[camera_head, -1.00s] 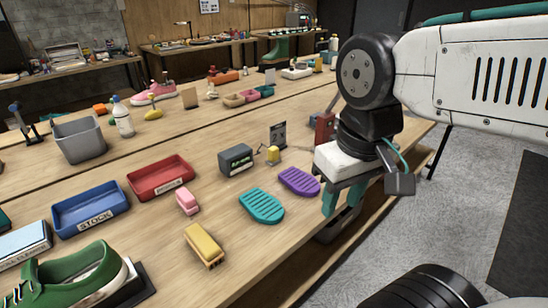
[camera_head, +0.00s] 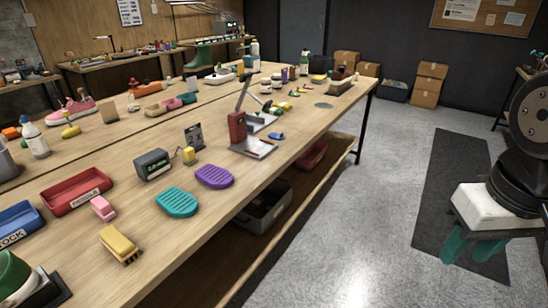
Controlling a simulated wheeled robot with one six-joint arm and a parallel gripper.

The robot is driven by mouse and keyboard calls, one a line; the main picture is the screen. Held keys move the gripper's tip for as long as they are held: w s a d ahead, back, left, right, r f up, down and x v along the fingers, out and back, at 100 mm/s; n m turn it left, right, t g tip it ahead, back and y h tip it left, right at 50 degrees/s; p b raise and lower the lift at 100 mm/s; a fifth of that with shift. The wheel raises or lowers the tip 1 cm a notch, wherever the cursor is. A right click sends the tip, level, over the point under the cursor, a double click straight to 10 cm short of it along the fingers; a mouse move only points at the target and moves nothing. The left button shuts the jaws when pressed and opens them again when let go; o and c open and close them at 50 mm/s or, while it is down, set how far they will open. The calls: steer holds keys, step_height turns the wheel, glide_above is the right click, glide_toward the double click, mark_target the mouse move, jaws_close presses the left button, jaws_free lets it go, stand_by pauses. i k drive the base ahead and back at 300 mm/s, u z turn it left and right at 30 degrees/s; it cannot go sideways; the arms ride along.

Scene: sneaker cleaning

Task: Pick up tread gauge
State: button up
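I cannot tell for sure which thing is the tread gauge. A small blue item (camera_head: 276,136) lies on the bench beside a red upright press (camera_head: 237,130) and could be it, but it is too small to make out. A dark grey box with a lit display (camera_head: 152,165) stands further left, near a dark upright plate (camera_head: 194,137). My gripper (camera_head: 469,252) is at the right, over the floor and well away from the bench. Its two teal fingers point down and are apart, with nothing between them.
Teal (camera_head: 176,202) and purple (camera_head: 214,176) ridged soles, a yellow brush (camera_head: 118,243), a pink block (camera_head: 103,208) and a red tray (camera_head: 76,191) lie on the bench (camera_head: 190,245). A grey bin (camera_head: 265,208) is on the shelf below.

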mark_target(190, 159)
steer(key=u, duration=0.1)
steer(key=k, duration=0.25)
steer(key=z, duration=0.8)
steer(key=i, duration=1.35)
steer(key=u, duration=0.85)
steer(key=i, duration=0.8)
steer(key=u, duration=1.45)
steer(key=i, duration=0.4)
steer(key=u, duration=0.3)
